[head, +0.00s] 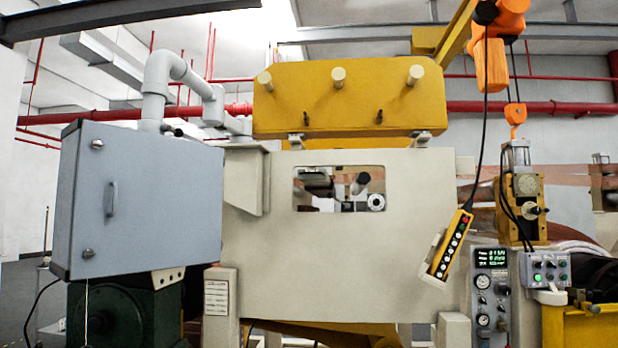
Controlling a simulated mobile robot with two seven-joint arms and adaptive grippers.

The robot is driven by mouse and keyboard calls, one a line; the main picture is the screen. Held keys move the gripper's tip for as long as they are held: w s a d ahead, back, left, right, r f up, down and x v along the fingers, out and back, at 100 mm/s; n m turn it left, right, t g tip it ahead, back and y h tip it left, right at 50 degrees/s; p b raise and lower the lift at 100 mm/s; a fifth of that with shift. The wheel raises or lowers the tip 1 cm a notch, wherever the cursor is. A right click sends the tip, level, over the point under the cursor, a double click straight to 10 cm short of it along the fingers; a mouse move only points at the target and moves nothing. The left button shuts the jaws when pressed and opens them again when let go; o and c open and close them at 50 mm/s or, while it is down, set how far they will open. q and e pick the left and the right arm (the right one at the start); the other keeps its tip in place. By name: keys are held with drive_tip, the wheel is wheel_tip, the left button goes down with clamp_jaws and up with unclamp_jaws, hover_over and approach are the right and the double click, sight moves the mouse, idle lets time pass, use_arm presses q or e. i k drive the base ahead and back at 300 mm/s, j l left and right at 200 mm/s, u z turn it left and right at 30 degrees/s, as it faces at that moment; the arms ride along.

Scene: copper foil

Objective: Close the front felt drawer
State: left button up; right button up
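I cannot pick out a felt drawer for certain in the head view. A large cream machine housing (345,265) fills the middle, with a rectangular window (340,188) showing rollers or shafts inside. A yellow box (350,98) with three pale round knobs sits on top of the housing. I cannot tell whether either of these holds the drawer, or whether a drawer is open or shut. Neither of my grippers is in view.
A grey cabinet (140,200) with a handle juts out at the left, above a dark green machine base (125,315). A yellow button pendant (447,245) hangs from a cable at the right. A gauge panel (491,290) and a control box (545,269) stand at the lower right.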

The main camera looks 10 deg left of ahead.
sight(312, 178)
drive_tip(key=i+j+z, duration=0.25)
drive_tip(key=i, duration=0.25)
drive_tip(key=i+j+z, duration=0.2)
drive_tip(key=i, duration=0.3)
drive_tip(key=i+j+z, duration=0.25)
drive_tip(key=i+j, duration=0.15)
drive_tip(key=i, duration=0.1)
